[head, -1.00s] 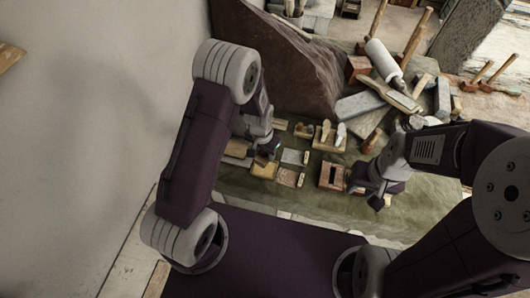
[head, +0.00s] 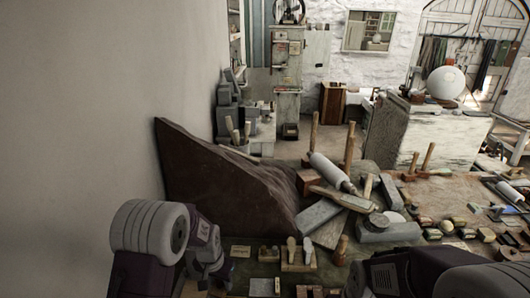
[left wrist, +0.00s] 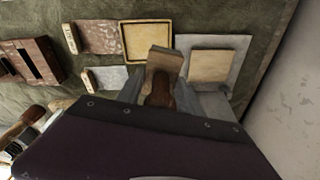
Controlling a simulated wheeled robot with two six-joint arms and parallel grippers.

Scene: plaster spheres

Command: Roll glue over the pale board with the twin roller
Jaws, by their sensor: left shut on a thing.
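The pale board (left wrist: 213,64) lies flat on a larger grey slab (left wrist: 187,46), right of centre in the left wrist view. My left gripper (left wrist: 160,92) is shut on a wooden tool (left wrist: 164,62) with a pale block-like head and a darker brown part between the fingers. I take it for the twin roller, but its rollers do not show clearly. The tool appears left of the pale board; its height above the bench is unclear. In the head view my left gripper (head: 220,276) is low, near the bottom edge. My right gripper is out of the head view; only its arm shows.
A yellow-rimmed tray (left wrist: 125,42) lies left of the tool. A speckled reddish slab (left wrist: 97,36) lies beyond it. In the head view a large dark rock-like block (head: 225,185), a white roller (head: 326,170) and grey stone blocks (head: 318,215) crowd the bench. A wall borders the left.

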